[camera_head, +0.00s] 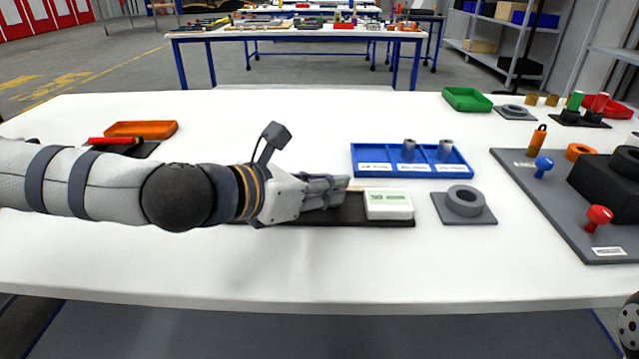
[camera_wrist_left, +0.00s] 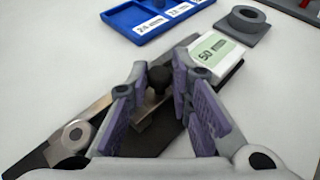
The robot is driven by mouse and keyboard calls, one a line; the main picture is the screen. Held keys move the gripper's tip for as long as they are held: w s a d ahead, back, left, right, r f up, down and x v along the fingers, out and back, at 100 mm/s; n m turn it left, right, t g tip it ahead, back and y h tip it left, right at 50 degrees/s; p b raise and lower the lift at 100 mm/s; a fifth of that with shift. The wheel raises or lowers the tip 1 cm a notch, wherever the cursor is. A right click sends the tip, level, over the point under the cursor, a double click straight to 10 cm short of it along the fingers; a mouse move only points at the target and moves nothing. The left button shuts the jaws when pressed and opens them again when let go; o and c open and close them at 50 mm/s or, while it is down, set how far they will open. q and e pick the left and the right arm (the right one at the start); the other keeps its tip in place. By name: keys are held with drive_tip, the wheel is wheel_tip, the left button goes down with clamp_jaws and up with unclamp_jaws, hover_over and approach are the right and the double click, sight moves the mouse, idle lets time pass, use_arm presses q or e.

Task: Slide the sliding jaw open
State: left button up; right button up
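A measuring fixture with a dark base (camera_head: 350,222) lies on the white table. Its white-and-green block marked 50 (camera_head: 390,204) is at the right end and also shows in the left wrist view (camera_wrist_left: 212,54). A metal jaw piece (camera_wrist_left: 150,108) carries a black knob (camera_wrist_left: 158,77); I take this to be the sliding jaw. My left gripper (camera_head: 342,188) reaches in from the left, low over the fixture, hiding much of it in the head view. In the left wrist view its purple-padded fingers (camera_wrist_left: 157,80) are open, one on each side of the knob; contact is unclear. My right gripper is not seen.
A blue divided tray (camera_head: 371,167) with two grey cylinders stands behind the fixture. A grey ring on a square plate (camera_head: 465,202) is just right of it. A grey board (camera_head: 570,222) with knobs is further right. The table front is clear.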

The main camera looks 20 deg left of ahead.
sight(327, 209)
use_arm(q)
drive_tip(key=shift+d, duration=0.2)
wheel_tip(327, 209, up, 10)
idle(0.4)
